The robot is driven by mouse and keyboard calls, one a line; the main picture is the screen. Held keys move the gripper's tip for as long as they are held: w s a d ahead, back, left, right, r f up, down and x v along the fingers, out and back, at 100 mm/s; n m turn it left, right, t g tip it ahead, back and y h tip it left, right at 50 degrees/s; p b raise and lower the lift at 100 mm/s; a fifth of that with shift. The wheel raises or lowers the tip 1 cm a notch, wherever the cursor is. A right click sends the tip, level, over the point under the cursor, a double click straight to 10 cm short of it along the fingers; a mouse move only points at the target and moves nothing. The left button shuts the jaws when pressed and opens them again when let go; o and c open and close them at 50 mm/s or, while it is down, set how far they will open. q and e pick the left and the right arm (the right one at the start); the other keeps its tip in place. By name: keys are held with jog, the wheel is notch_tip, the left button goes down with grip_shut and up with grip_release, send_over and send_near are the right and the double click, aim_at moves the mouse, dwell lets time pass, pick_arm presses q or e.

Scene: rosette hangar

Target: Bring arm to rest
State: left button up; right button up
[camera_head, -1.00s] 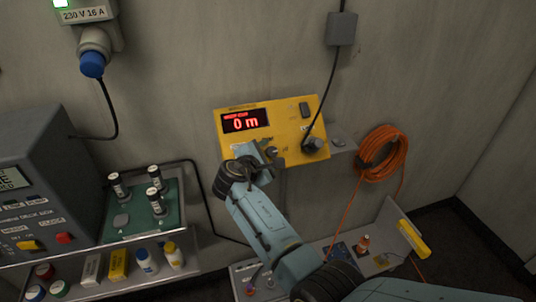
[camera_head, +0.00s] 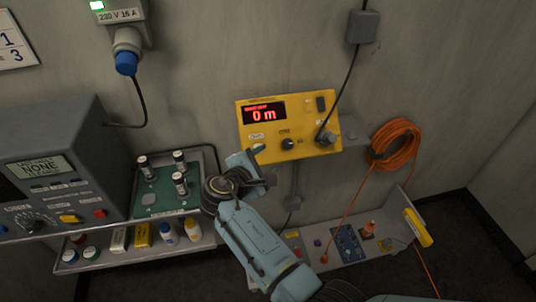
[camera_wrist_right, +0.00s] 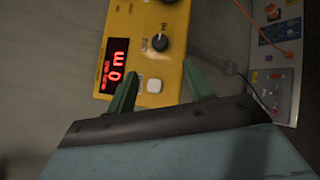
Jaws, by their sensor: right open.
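My right arm (camera_head: 252,240) comes up from the bottom of the head view. Its gripper (camera_head: 262,165) is in front of the wall, just below the lower left of the yellow box (camera_head: 290,147). In the right wrist view the two green fingers of the gripper (camera_wrist_right: 162,90) are apart, with nothing between them. Beyond them the yellow box (camera_wrist_right: 143,50) shows its red "0 m" display, a black knob (camera_wrist_right: 160,42) and a pale square button (camera_wrist_right: 154,85). The fingers appear clear of the box. My left gripper is not in view.
A shelf with a green mat (camera_head: 165,197) and several small bottles stands left of the arm. A grey device (camera_head: 55,165) is farther left. An orange hose coil (camera_head: 396,145) hangs at right above a low tray (camera_head: 350,252). A black cable runs down to the box.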

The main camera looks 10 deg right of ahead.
dwell(0.4)
jog(key=s+d+f+m+g+y+b, duration=0.1)
jog(key=s+d+f+g+y+b, duration=0.15)
jog(key=s+f, duration=0.8)
jog(key=s+d+f+m+g+y+b, duration=0.1)
jog(key=s+f+m+g+y+b, duration=0.15)
jog(key=f, duration=1.45)
jog(key=s+d+f+m+g+y+b, duration=0.1)
jog(key=s+f+b, duration=0.45)
jog(key=f, duration=0.85)
jog(key=s+d+f+m+g+y+b, duration=0.1)
jog(key=s+d+f+m+b, duration=0.1)
jog(key=s+f, duration=0.4)
jog(key=s+d+f+m+g+y+b, duration=0.1)
jog(key=s+d+f+m, duration=0.4)
jog(key=s, duration=1)
jog(key=s+d+f+m+g+y+b, duration=0.1)
jog(key=s+d+f+m+b, duration=0.2)
jog(key=s+f, duration=0.5)
jog(key=s+d+m, duration=0.1)
jog(key=s, duration=0.2)
jog(key=shift+d+f+g, duration=0.2)
jog(key=shift+f+g, duration=0.05)
jog(key=shift+g, duration=0.05)
jog(key=shift+s, duration=0.1)
